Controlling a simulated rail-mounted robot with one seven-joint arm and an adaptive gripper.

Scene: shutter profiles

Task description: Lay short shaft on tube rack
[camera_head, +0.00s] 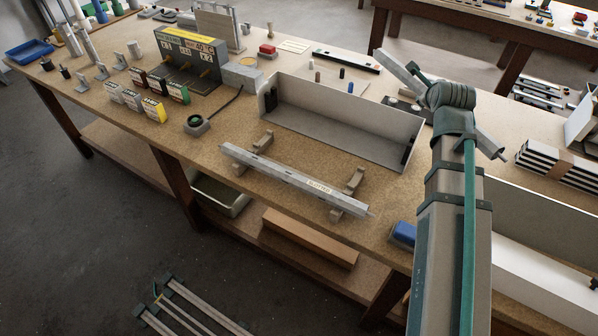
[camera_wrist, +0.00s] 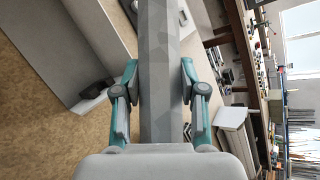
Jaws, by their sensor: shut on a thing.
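My gripper (camera_wrist: 160,98) is shut on a grey, faceted shaft (camera_wrist: 160,45), with one teal-and-grey finger on each side of it. In the head view the shaft (camera_head: 398,68) slants down to the right through my gripper (camera_head: 450,98), held above the back right of the bench; its other end shows right of my arm. My wrist hides its middle. I cannot tell for sure which thing is the tube rack. A low frame with grey bars and green end pieces (camera_head: 185,308) lies on the floor at the lower left.
A long profile (camera_head: 285,178) lies across two small supports on the bench front. Behind it is an open grey tray (camera_head: 335,145). A blue item (camera_head: 404,233) sits near the front edge, beside my arm. Stacked profiles (camera_head: 555,160) lie at right.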

